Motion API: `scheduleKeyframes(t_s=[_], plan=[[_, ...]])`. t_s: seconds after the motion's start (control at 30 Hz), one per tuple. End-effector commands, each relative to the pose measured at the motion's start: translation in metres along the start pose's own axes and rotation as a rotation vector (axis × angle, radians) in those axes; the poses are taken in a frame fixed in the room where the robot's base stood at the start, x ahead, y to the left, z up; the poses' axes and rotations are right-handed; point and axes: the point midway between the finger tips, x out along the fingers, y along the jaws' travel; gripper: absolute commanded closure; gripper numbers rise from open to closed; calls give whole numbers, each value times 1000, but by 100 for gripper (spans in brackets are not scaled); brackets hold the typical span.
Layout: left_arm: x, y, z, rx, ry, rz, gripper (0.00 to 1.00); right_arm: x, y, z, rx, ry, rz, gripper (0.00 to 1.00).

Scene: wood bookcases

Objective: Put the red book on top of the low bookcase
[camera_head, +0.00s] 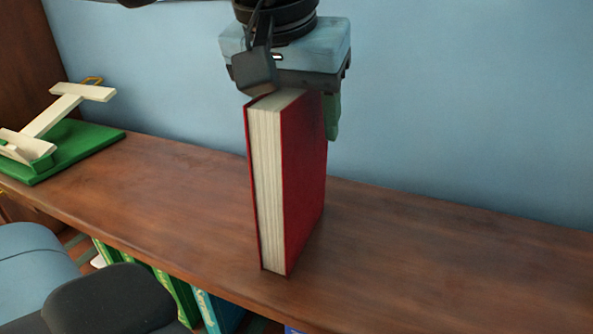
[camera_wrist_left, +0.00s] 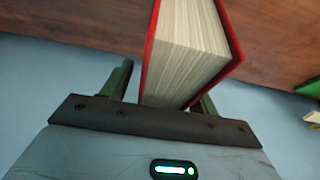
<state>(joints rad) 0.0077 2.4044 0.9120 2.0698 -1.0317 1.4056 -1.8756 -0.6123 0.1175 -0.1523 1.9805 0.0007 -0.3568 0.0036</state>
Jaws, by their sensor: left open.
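The red book (camera_head: 305,185) stands upright on the wooden top of the low bookcase (camera_head: 430,255), with its pale page edges facing the head camera's side. My left gripper (camera_head: 312,112) is above it, with its fingers down on either side of the book's upper part. In the left wrist view the book (camera_wrist_left: 190,50) lies between the two open green fingers (camera_wrist_left: 160,88). A clear gap shows at the left finger; the right finger is close to the cover, and I cannot tell whether it touches. My right gripper is not in view.
Green and blue books (camera_head: 178,295) show on the shelf below. A blue wall (camera_head: 460,90) runs behind. The top right of the book is clear.

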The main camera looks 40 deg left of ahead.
Motion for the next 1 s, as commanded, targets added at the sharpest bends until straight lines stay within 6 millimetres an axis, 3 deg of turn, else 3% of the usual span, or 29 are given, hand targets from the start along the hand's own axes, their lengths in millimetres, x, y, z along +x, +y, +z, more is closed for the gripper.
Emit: scheduleKeyframes(t_s=[0.17, 0.63, 1.0], plan=[[0, 0, 0, 0, 0, 0, 40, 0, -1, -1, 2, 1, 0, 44], [0, 0, 0, 0, 0, 0, 100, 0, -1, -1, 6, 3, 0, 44], [0, 0, 0, 0, 0, 0, 100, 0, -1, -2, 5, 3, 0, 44]])
